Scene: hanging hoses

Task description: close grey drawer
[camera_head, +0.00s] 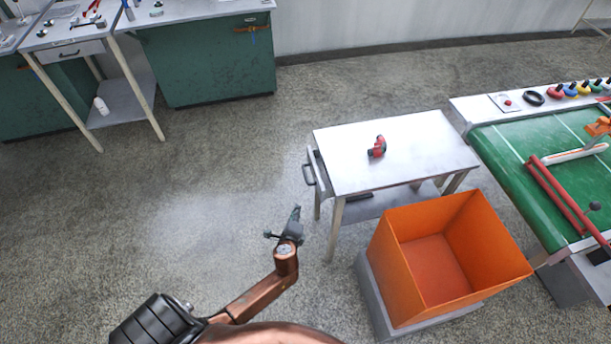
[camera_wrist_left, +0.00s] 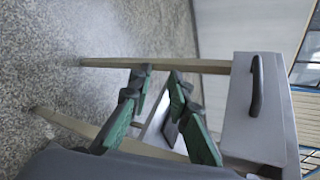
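The grey drawer (camera_head: 319,172) is in the left end of a small light-topped table (camera_head: 430,135). Its front stands a little out from the table edge, so it looks partly open. Its dark handle (camera_head: 307,175) faces left. In the left wrist view the drawer front (camera_wrist_left: 238,120) and black handle (camera_wrist_left: 257,85) show at the right. My left gripper (camera_head: 288,224) is in front of and below the drawer, apart from it. In the wrist view its green fingers (camera_wrist_left: 160,75) are spread with nothing held between them. My right gripper is not in view.
A red-and-black part (camera_head: 377,147) lies on the table top. An orange bin (camera_head: 400,285) stands in front of the table. A green-topped bench (camera_head: 510,145) is at the right. Workbenches (camera_head: 205,65) stand at the back left. The floor (camera_head: 215,190) left of the drawer is clear.

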